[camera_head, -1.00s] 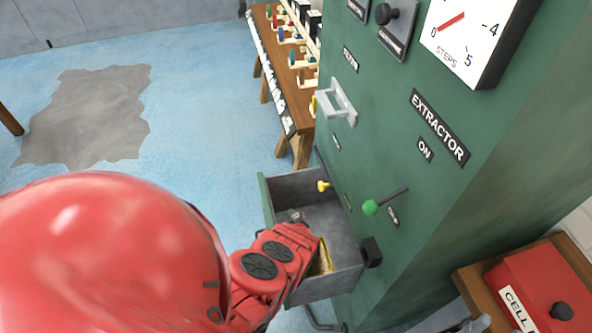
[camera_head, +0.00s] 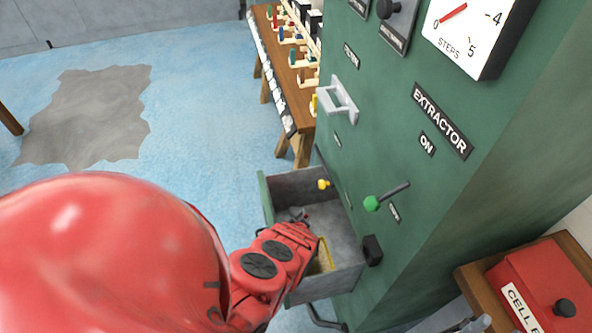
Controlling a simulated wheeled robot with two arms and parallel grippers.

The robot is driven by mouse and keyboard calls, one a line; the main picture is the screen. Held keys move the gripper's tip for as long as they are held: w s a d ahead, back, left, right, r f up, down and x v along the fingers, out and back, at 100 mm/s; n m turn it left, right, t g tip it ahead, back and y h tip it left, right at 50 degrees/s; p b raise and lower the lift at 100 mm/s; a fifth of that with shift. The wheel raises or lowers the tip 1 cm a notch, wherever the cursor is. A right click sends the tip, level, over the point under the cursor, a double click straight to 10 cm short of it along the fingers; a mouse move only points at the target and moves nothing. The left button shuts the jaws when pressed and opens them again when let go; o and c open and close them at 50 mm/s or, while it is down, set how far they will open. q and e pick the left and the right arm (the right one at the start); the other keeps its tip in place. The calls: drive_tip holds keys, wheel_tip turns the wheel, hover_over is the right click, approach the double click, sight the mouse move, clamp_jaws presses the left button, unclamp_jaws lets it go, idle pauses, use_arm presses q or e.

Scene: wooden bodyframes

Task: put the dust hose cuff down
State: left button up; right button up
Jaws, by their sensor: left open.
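My left gripper (camera_head: 299,214) reaches into the open grey drawer (camera_head: 348,281) at the foot of the green extractor cabinet. Its small dark fingers are open, above the drawer's floor, and largely hidden by my red wrist. I cannot clearly make out the dust hose cuff. A yellowish thing (camera_head: 326,256) lies in the drawer beside my wrist, partly covered by it, and I cannot tell what it is. My right gripper is not in view.
The green cabinet (camera_head: 400,240) stands close on the right, with a green-knobbed lever (camera_head: 372,203), a yellow knob (camera_head: 323,184) and a metal handle (camera_head: 338,98). A wooden bench (camera_head: 296,88) with small models stands behind. A red box (camera_head: 545,285) is lower right. Blue floor is clear at left.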

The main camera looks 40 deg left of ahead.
use_arm(q)
drive_tip(key=shift+s+d+f, duration=0.3)
drive_tip(key=shift+s+f, duration=0.15)
drive_tip(key=shift+s, duration=0.05)
drive_tip(key=shift+r+p, duration=0.3)
drive_tip(key=shift+p, duration=0.1)
drive_tip(key=r+p, duration=0.1)
drive_tip(key=p, duration=0.1)
drive_tip(key=s+d+r+p, duration=0.1)
drive_tip(key=r+p, duration=0.1)
drive_tip(key=shift+s+d+r, duration=0.15)
drive_tip(key=p+v, duration=0.4)
drive_tip(key=v, duration=0.4)
drive_tip(key=shift+r+p, duration=0.3)
drive_tip(key=shift+p, duration=0.05)
